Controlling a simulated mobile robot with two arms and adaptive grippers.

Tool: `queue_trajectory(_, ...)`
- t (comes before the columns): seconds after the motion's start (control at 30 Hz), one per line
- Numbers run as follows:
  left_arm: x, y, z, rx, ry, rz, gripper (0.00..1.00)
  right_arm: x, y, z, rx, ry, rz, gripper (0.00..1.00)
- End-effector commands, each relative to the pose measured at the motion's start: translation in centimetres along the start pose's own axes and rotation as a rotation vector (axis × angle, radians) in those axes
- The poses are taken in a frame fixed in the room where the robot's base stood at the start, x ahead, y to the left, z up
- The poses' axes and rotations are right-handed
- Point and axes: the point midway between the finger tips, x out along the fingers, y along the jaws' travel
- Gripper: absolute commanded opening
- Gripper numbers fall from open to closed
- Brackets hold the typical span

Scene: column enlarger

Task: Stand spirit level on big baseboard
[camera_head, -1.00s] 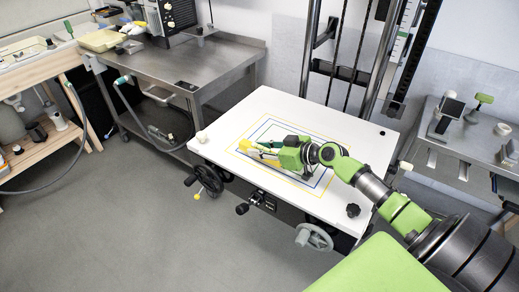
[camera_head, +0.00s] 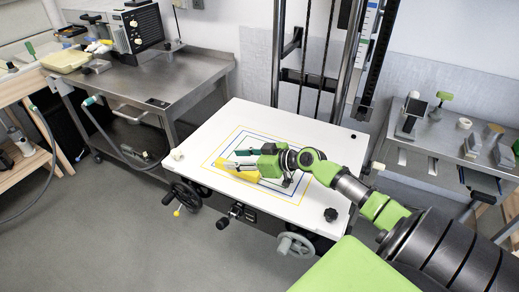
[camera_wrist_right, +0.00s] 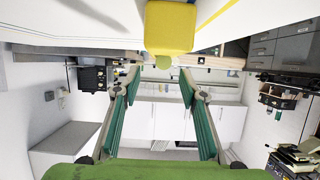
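The yellow spirit level (camera_head: 242,173) rests on the white baseboard (camera_head: 210,138), inside the printed frame lines left of its middle. Its long side runs along the board; which face it rests on is hard to tell. My right gripper (camera_head: 240,160) is beside and just above it. In the right wrist view the green-padded fingers (camera_wrist_right: 160,105) are spread apart with nothing between them. The yellow end of the level (camera_wrist_right: 170,27) shows beyond them at the top, apart from the pads. My left gripper is not in view.
The enlarger column (camera_head: 345,65) rises behind the baseboard. Hand wheels and a crank (camera_head: 185,195) stick out at its front edge. A steel table (camera_head: 185,85) stands at the left and a grey bench (camera_head: 440,150) with small tools at the right. The board around the level is clear.

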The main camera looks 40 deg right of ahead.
Motion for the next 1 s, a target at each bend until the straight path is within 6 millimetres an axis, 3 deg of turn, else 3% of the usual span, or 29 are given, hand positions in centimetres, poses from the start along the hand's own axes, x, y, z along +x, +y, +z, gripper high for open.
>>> queue_trajectory(0.03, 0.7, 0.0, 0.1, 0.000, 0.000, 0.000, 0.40, -1.0, -0.1, 0.8, -0.004, -0.008, -0.001, 0.39)
queue_trajectory(0.5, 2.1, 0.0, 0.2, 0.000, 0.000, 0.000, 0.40, -8.9, -0.1, 0.5, 0.001, -0.004, -0.003, 0.39)
queue_trajectory(0.7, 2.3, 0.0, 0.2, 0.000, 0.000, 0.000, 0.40, -10.4, -0.1, 0.4, -0.001, -0.004, -0.003, 0.39)
queue_trajectory(1.0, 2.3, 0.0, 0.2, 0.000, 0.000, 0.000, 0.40, -10.7, -0.1, 0.3, -0.001, -0.003, -0.003, 0.39)
